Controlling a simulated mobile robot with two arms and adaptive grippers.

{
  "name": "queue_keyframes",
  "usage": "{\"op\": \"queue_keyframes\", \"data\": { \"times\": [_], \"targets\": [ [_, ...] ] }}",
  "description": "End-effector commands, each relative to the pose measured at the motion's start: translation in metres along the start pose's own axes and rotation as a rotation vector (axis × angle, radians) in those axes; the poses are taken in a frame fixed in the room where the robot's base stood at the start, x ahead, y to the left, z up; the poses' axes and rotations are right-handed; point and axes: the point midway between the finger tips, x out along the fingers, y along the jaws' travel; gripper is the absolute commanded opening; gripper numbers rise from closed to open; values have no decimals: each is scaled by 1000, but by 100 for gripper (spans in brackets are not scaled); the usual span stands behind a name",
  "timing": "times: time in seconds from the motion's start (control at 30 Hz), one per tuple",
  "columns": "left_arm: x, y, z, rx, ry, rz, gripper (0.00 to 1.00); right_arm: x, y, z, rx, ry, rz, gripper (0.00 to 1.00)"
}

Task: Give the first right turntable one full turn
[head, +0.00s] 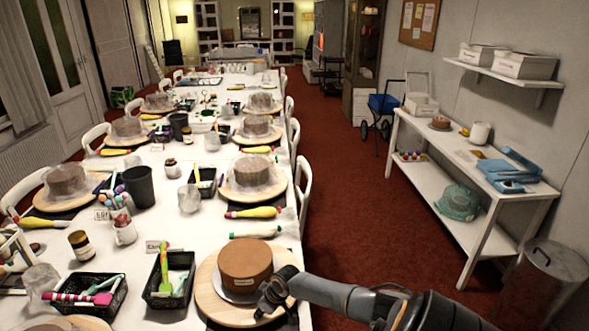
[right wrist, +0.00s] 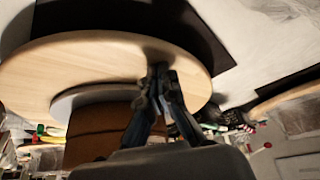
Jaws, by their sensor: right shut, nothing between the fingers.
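The first right turntable (head: 208,297) is a round pale wooden disc at the near end of the long table. A brown cake (head: 245,262) stands on it on a thin grey board. My right gripper (head: 264,306) is at the near right part of the disc, beside the cake. In the right wrist view the wooden disc (right wrist: 60,58) and the cake (right wrist: 92,135) appear upside down. There the right gripper (right wrist: 160,72) is shut and empty, its tips at the disc's surface near the rim; I cannot tell whether they touch. My left gripper is out of view.
A black basket (head: 168,287) with green tools stands just left of the turntable. A green-and-white tube (head: 256,232) lies behind it. Another turntable (head: 255,195) with a wrapped cake stands further back. The red floor (head: 350,215) right of the table is clear.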

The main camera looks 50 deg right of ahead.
Motion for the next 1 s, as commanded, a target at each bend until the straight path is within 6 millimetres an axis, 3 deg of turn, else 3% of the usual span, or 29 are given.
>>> {"op": "queue_keyframes", "data": {
  "times": [0.43, 0.83, 1.0],
  "targets": [
    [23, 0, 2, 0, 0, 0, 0, -12, 49, 30, 0, -3, 3, 0],
    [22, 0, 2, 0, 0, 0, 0, -16, 52, 30, 0, -1, 1, 0],
    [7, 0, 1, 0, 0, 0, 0, -31, 52, 22, 0, 0, 1, 0]
  ]
}}
